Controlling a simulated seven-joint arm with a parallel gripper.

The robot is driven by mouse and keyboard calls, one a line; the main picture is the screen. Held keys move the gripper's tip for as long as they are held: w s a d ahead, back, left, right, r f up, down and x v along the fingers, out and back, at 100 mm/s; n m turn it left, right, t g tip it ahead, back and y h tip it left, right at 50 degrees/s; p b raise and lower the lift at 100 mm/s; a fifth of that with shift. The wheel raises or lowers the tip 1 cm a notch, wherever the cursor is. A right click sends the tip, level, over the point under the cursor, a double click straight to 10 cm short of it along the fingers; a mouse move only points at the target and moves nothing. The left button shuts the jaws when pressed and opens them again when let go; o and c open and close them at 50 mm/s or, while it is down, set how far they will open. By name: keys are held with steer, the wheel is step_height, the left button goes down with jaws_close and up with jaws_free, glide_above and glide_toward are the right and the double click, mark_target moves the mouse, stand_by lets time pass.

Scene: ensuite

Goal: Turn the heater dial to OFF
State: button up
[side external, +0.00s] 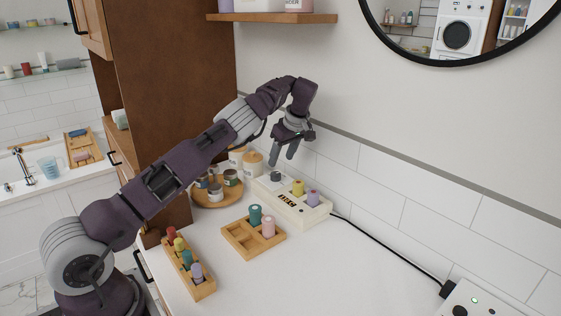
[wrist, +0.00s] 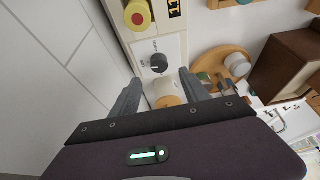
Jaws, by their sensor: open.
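The heater (side external: 308,212) is a long white box on the counter against the tiled wall. Its dark round dial (side external: 275,177) is at the end nearer the wooden cabinet. The dial also shows in the wrist view (wrist: 158,62), but its setting is too small to read. My gripper (side external: 282,160) is open and empty, pointing down just above the dial. In the wrist view its fingers (wrist: 160,77) straddle the space beside the dial, apart from it.
A round wooden tray (side external: 218,199) with small jars and lidded canisters (side external: 253,163) stands close behind the heater's dial end. A black cable (side external: 390,246) runs right. The right counter is mostly clear.

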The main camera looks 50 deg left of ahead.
mark_target(275, 173)
steer(key=shift+a, duration=0.1)
steer(key=a+m, duration=0.1)
steer(key=m+h, duration=0.1)
steer(key=s+a+m+t, duration=0.1)
steer(key=m, duration=0.1)
steer(key=shift+a+f+h, duration=0.25)
steer(key=shift+a+h, duration=0.05)
steer(key=shift+a, duration=0.05)
steer(key=m, duration=0.2)
steer(key=s+a+m+t+h, duration=0.1)
steer(key=m, duration=0.1)
steer(key=a+m+h, duration=0.1)
steer(key=m, duration=0.2)
steer(key=shift+s+f+t, duration=0.15)
steer(key=shift+s+t, duration=0.05)
steer(key=shift+t, duration=0.1)
steer(key=m, duration=0.3)
steer(key=shift+s+t+h, duration=0.25)
steer(key=shift+t+h, duration=0.15)
steer(key=m, duration=0.3)
steer(key=shift+s+d+t, duration=0.1)
steer(key=shift+s+t, duration=0.05)
steer(key=shift+t, duration=0.15)
steer(key=m, duration=0.2)
steer(key=m+h, duration=0.1)
steer(key=shift+s+d+m+t, duration=0.1)
steer(key=shift+d+m+t, duration=0.2)
steer(key=shift+m, duration=0.1)
steer(key=x, duration=0.6)
steer(key=shift+f, duration=0.15)
